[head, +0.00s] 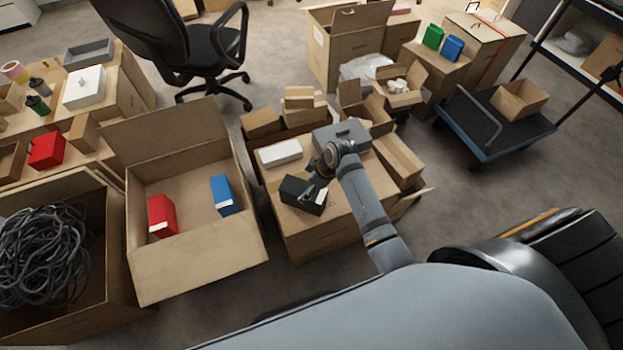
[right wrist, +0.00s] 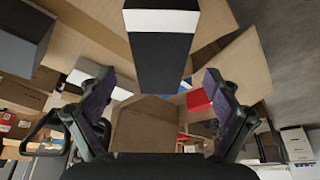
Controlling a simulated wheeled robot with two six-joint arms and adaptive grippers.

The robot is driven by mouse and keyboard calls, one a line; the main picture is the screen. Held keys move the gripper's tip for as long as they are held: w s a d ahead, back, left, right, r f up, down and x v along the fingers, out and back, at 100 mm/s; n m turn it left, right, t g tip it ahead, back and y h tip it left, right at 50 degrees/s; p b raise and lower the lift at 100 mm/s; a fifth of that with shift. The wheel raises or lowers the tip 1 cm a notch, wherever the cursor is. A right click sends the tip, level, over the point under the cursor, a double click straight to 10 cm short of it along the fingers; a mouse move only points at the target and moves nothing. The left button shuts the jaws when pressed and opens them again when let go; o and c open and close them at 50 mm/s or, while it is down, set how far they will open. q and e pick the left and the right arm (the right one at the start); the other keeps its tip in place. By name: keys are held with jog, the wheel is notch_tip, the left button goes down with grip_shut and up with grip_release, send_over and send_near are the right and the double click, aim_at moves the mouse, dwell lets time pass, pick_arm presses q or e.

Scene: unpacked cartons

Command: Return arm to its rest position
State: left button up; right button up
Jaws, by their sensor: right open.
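My right arm reaches up from the lower right in the head view. Its gripper (head: 312,188) is over a closed carton (head: 330,222), right beside a black box with a white label (head: 296,196). In the right wrist view the two fingers of the gripper (right wrist: 158,75) are spread wide. The black box with its white band (right wrist: 163,55) shows between and beyond the fingertips, and I see no finger pressed on it. Whether any part touches the box is unclear. My left gripper is not in view.
A white box (head: 281,153) lies on the same carton. An open carton (head: 200,262) to the left holds a red box (head: 161,216) and a blue box (head: 223,194). A carton of cables (head: 107,285) is at far left. A blue trolley (head: 500,140) stands at the right, with free floor before it.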

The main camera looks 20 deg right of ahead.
jog(key=shift+v, duration=1.35)
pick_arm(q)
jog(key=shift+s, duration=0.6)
